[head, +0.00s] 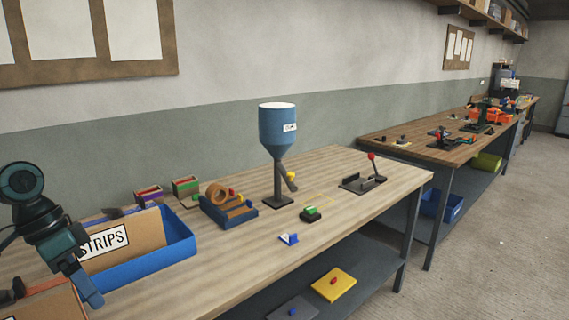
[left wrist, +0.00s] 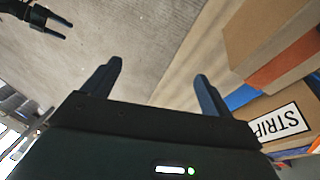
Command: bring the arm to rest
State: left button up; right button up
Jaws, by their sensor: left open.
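My left gripper (head: 88,285) hangs at the lower left of the head view, in front of the blue bin with the STRIPS label. In the left wrist view its two fingers (left wrist: 157,82) stand wide apart with nothing between them. It is open and empty, with floor and a strip of bench top beyond the fingers. A dark two-pronged end, apparently my right gripper (left wrist: 52,22), shows small at the top left of the left wrist view, over the floor. Its jaw state is unclear. The head view does not show it.
The blue bin (head: 180,251) holds cardboard beside my left arm. The bench's front right is clear.

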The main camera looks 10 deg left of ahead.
pick_arm(q)
jog(key=s+d+f+n+t+h, duration=0.3)
jog(key=s+d+f+n+h, duration=0.15)
jog(key=f, duration=0.35)
jog(key=s+d+f+n+t+h, duration=0.25)
jog(key=s+f+h, duration=0.2)
jog(key=f, duration=0.25)
jog(key=d+f+m+y, duration=0.3)
jog(key=f+y, duration=0.6)
jog(key=f, duration=0.8)
jog(key=d+r+t, duration=0.2)
jog(key=d, duration=0.6)
jog(key=d+r+m+t+p, duration=0.1)
jog(key=d+r+t, duration=0.1)
jog(key=d, duration=0.6)
jog(key=shift+d+t, duration=0.25)
jog(key=shift+t, duration=0.1)
